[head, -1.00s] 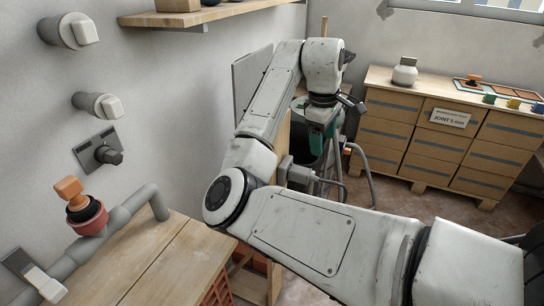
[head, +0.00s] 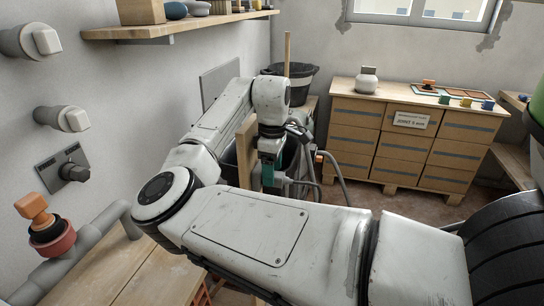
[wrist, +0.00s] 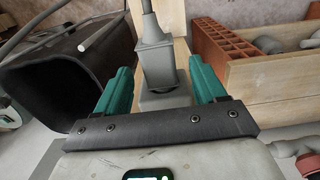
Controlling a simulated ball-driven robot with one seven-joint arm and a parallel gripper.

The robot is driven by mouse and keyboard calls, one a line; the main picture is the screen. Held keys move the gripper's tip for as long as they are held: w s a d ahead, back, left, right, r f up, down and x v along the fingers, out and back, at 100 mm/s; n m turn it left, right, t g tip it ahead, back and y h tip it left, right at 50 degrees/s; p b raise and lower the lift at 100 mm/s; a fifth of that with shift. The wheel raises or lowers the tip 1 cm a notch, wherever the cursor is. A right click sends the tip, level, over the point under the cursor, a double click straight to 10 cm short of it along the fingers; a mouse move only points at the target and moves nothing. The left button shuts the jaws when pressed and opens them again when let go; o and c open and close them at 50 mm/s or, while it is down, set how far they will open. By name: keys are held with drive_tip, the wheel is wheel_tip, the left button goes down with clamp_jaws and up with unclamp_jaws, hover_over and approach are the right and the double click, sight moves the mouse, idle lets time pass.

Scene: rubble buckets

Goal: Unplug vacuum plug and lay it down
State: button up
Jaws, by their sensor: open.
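A grey plug (wrist: 158,62) with a cable rising from its top stands upright in the wrist view. Its lower end meets a grey block (wrist: 168,99), which looks like its socket. I cannot tell whether it is fully seated. My gripper (wrist: 162,84) is open, with one teal finger on each side of the plug. Gaps show between the fingers and the plug. In the head view my gripper (head: 268,165) is low beside a wooden post (head: 245,150), and my arm partly hides the area.
A black bucket (wrist: 65,85) lies left in the wrist view. A wooden box (wrist: 265,75) with red brick is at right. In the head view, a hose (head: 340,178) hangs right of my gripper, and a drawer cabinet (head: 408,148) stands behind.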

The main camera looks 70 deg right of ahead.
sight(284, 176)
drive_tip(key=shift+f, duration=1)
drive_tip(key=shift+c, duration=0.5)
drive_tip(key=c, duration=1.1)
drive_tip(key=shift+o, duration=0.2)
drive_tip(key=shift+s, duration=0.25)
drive_tip(key=shift+s+d+p, duration=0.1)
drive_tip(key=shift+s+p, duration=0.25)
drive_tip(key=shift+s, duration=0.1)
drive_tip(key=shift+s+p, duration=0.55)
drive_tip(key=shift+s, duration=0.3)
drive_tip(key=shift+s+r, duration=0.1)
